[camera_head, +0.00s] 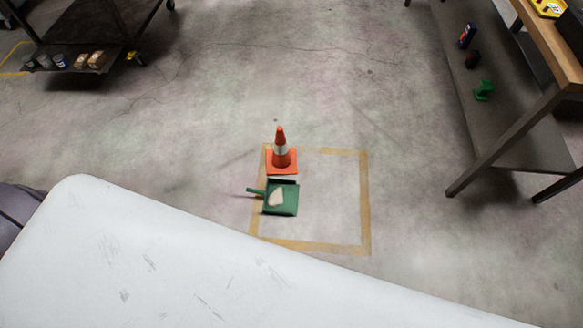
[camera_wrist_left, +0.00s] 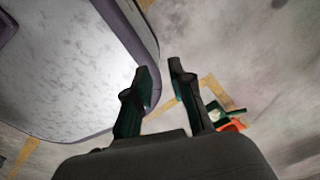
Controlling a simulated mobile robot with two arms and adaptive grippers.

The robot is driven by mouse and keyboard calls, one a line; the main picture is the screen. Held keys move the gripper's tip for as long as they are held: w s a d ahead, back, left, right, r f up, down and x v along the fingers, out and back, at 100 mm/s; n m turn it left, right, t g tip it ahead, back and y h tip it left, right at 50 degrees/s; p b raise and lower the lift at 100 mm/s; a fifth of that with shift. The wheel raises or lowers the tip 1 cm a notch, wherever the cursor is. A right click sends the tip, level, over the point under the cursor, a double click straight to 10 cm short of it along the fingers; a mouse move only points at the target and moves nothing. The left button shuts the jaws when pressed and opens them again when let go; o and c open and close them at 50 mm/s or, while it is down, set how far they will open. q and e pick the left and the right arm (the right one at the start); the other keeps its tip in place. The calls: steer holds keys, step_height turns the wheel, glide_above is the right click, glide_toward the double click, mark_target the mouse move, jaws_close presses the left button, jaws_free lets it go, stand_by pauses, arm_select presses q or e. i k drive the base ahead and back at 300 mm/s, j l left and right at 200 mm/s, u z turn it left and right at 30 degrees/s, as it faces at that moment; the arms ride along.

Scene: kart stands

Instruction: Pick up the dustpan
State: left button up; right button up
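The green dustpan (camera_head: 287,204) lies on the floor inside a yellow taped square, its handle pointing left. A pale patch shows on it. An orange and white cone (camera_head: 281,152) stands just behind it. In the left wrist view the dustpan (camera_wrist_left: 217,112) shows small at the right, beyond my left gripper (camera_wrist_left: 158,72), with the orange cone base (camera_wrist_left: 232,126) beside it. My left gripper's two fingers are apart with nothing between them. Neither gripper shows in the head view, and my right gripper is in no view.
A large white surface (camera_head: 190,262) fills the front of the head view, close to the taped square (camera_head: 365,200). A workbench (camera_head: 520,105) with a lower shelf stands at right. A dark cart (camera_head: 110,30) is at back left. The floor between is clear.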

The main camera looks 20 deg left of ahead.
mark_target(282, 196)
steer(key=u, duration=0.75)
steer(key=k+j, duration=0.05)
steer(key=j, duration=0.05)
